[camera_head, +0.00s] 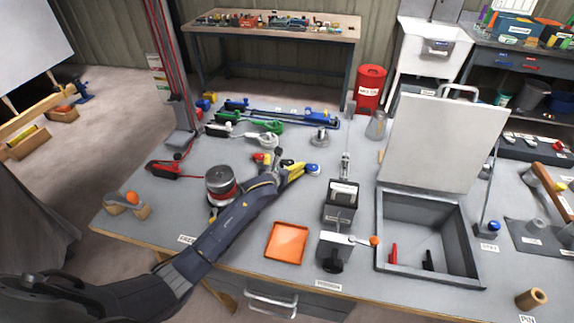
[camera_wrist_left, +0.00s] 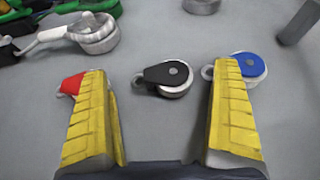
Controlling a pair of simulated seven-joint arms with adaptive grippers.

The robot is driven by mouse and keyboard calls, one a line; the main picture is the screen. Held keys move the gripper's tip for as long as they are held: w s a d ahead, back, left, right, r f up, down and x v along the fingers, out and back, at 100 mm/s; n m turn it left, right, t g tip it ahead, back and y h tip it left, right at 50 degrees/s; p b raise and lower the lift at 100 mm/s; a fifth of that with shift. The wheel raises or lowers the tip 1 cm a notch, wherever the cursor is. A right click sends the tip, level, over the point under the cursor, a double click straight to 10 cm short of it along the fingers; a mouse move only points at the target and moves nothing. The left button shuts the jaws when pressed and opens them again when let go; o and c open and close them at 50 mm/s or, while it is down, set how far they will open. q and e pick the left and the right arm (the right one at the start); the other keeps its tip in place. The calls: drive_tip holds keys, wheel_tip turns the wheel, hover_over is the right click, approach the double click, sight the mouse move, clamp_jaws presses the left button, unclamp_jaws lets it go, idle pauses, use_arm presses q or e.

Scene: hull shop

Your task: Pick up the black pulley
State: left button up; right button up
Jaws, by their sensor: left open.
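The black pulley (camera_wrist_left: 165,77) lies flat on the grey bench, with a dark cover, a pale wheel and a small eye at its left end. In the left wrist view it sits between the tips of my left gripper (camera_wrist_left: 162,68), apart from both yellow fingers. My left gripper (camera_head: 290,163) is open and empty, low over the bench in the head view; I cannot make out the pulley clearly there. A blue pulley (camera_wrist_left: 248,66) is partly behind the right finger, and a red pulley (camera_wrist_left: 72,84) is partly behind the left one. My right gripper is not in view.
Green-handled shackles (camera_head: 262,127) lie beyond the gripper, and a metal fitting (camera_head: 320,137) stands behind. A round red-banded canister (camera_head: 222,183) is beside my left arm. An orange tray (camera_head: 287,243), a crank device (camera_head: 338,245) and an open-lidded bin (camera_head: 427,270) are nearer and to the right.

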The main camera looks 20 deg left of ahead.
use_arm(q)
drive_tip(key=shift+w+f, duration=0.25)
drive_tip(key=shift+w, duration=0.3)
drive_tip(key=c, duration=1.3)
drive_tip(key=shift+c, duration=0.2)
